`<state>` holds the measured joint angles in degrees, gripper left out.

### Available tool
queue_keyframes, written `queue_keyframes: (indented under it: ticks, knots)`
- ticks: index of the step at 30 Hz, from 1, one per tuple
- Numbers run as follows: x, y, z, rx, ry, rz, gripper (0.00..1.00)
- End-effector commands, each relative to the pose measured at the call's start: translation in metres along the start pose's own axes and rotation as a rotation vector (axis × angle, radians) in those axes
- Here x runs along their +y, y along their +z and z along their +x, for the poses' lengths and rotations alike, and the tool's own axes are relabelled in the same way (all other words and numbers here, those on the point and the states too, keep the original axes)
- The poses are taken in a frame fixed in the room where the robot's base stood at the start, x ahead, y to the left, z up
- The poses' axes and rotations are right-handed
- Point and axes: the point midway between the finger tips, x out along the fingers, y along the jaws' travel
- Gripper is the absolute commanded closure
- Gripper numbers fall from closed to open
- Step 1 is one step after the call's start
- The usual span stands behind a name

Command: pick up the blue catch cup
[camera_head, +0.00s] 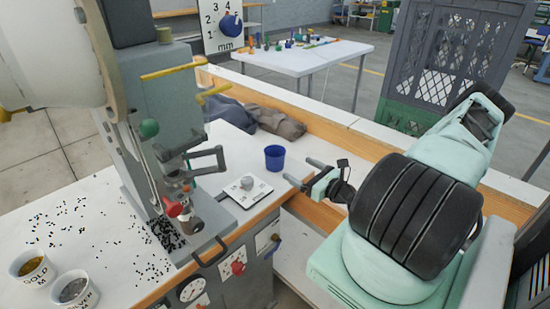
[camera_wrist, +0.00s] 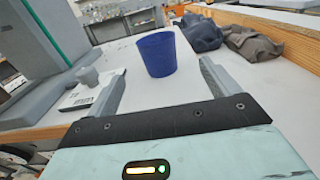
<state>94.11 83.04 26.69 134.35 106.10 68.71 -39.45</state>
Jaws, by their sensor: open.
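The blue catch cup (camera_head: 275,158) stands upright on the white bench top, to the right of the press. My gripper (camera_head: 303,173) is open and empty, just right of and in front of the cup in the head view. In the wrist view its fingers (camera_wrist: 160,82) are spread wide, with a gap between them and the cup. Nothing hides the cup.
A grey press (camera_head: 165,110) stands left of the cup. A small grey piece (camera_head: 247,182) sits on a white printed plate (camera_head: 241,194) beside it. Crumpled dark cloths (camera_head: 272,121) lie behind, along a wooden edge (camera_head: 340,139). Two labelled cups and scattered black bits lie at left.

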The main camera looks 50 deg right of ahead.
Motion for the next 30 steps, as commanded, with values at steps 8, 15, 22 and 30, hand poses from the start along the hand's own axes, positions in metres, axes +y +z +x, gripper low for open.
queue_keyframes:
  ticks: [8, 15, 22, 30]
  knots:
    - [0.001, 0.002, 0.05, 0.0, 0.003, -0.001, 0.13]
    - [0.002, 0.003, 0.067, -0.001, 0.002, 0.0, 0.13]
    - [0.005, 0.006, 0.1, 0.0, 0.004, -0.001, 0.13]
    - [0.004, 0.004, 0.113, 0.0, 0.002, -0.001, 0.13]
